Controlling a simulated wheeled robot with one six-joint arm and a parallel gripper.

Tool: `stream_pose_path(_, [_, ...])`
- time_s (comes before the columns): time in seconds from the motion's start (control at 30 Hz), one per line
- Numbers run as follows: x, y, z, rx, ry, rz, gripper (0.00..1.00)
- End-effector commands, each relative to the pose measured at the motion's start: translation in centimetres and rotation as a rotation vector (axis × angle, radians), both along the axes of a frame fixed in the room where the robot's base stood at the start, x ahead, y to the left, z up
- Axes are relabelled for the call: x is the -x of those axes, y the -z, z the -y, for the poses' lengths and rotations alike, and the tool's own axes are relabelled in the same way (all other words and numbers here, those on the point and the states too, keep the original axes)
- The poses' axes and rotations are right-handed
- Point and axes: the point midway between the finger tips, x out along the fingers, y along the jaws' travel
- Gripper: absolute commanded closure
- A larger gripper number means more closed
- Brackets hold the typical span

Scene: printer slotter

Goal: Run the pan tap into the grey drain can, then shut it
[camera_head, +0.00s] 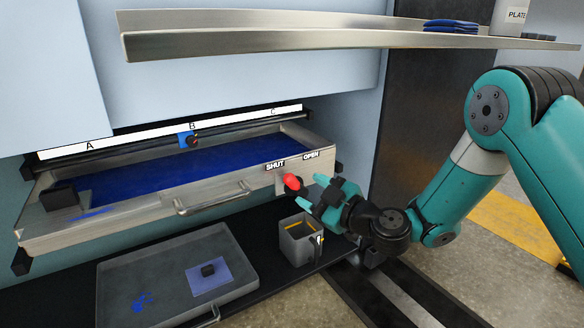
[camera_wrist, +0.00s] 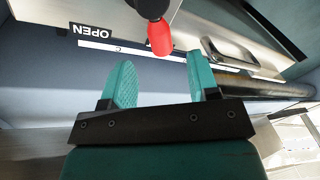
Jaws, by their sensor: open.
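The pan (camera_head: 98,225) is a long metal tray with dark blue ink, and its front carries the labels SHUT and OPEN. The tap's red handle (camera_head: 291,182) sticks out below these labels, nearer SHUT. It also shows in the wrist view (camera_wrist: 160,38), on a black stem. The grey drain can (camera_head: 297,246) stands upright on the black shelf below the tap, with an orange mark inside. No stream is visible. My gripper (camera_head: 311,188) is open just right of the red handle. In the wrist view its teal fingers (camera_wrist: 160,75) are apart, with the handle beyond their tips, untouched.
A pan handle bar (camera_head: 212,199) juts from the pan front. A shallow grey tray (camera_head: 120,262) with blue stains and a small black block lies left of the can. A metal shelf (camera_head: 300,38) overhangs above. Dark rails run along the floor at right.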

Motion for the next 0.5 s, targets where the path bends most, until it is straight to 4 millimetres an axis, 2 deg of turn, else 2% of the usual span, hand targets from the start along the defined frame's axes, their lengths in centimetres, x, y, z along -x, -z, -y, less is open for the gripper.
stream_pose_path(0.03, [-0.7, -0.2, -1.0, 0.000, -0.003, 0.007, 0.45])
stream_pose_path(0.2, [-2.9, 0.0, -3.3, -0.001, -0.001, 0.005, 0.45])
stream_pose_path(0.5, [-4.5, 0.1, -4.9, -0.001, 0.000, 0.001, 0.45])
